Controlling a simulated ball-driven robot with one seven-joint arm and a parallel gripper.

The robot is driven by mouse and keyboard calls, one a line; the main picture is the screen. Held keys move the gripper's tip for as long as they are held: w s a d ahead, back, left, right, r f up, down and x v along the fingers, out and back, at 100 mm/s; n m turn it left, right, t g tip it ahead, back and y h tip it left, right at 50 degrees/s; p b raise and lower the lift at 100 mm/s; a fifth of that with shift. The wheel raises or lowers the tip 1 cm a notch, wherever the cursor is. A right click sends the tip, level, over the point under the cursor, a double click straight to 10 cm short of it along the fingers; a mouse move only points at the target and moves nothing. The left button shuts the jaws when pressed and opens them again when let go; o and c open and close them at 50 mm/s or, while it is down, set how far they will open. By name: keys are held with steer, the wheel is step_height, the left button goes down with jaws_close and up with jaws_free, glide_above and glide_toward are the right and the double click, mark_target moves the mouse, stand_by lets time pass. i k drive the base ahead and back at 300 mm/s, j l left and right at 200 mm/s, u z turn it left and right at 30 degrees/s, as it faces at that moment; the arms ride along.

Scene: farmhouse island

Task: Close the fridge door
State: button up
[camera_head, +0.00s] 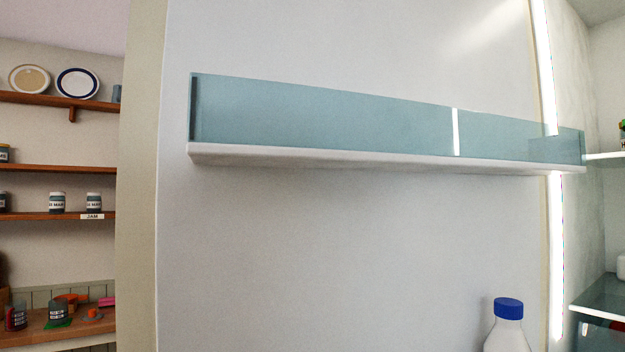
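The fridge door (340,240) stands open and fills the middle of the head view, its pale inner face toward me. A door shelf (320,120) with a bluish clear front runs across it. A white bottle with a blue cap (508,310) shows low at the right, in front of the door's inner face; its lower part is cut off by the frame. The fridge interior (590,215) is at the right edge, with a bright light strip between it and the door. My gripper is not in view.
Wooden wall shelves (55,168) with plates and jars are at the left, beyond the door's edge. A wooden counter (60,330) with cans and small coloured items is below them. Glass fridge shelves (600,300) show at the right.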

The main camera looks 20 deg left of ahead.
mark_target(292, 174)
steer(key=i+j+u, duration=0.1)
steer(key=j+u, duration=0.2)
steer(key=u, duration=0.2)
steer(key=i+j+u, duration=0.15)
steer(key=u, duration=0.35)
steer(key=i+j+u, duration=0.2)
steer(key=u, duration=0.3)
steer(key=i+j+u, duration=0.2)
steer(key=i+u, duration=0.3)
steer(key=i+z, duration=0.25)
steer(key=z, duration=0.15)
steer(key=i+j+z, duration=0.2)
steer(key=z, duration=0.15)
steer(key=i+j+z, duration=0.1)
steer(key=z, duration=0.4)
steer(key=i+j+z, duration=0.15)
steer(key=z, duration=0.3)
steer(key=j+z, duration=0.2)
steer(key=z, duration=0.3)
steer(key=i+j+z, duration=0.1)
steer(key=j+z, duration=0.15)
steer(key=z, duration=0.25)
steer(key=j+z, duration=0.7)
steer(key=j+u, duration=0.25)
steer(key=j, duration=0.3)
steer(key=j+u, duration=0.25)
steer(key=j, duration=0.35)
steer(key=k, duration=0.05)
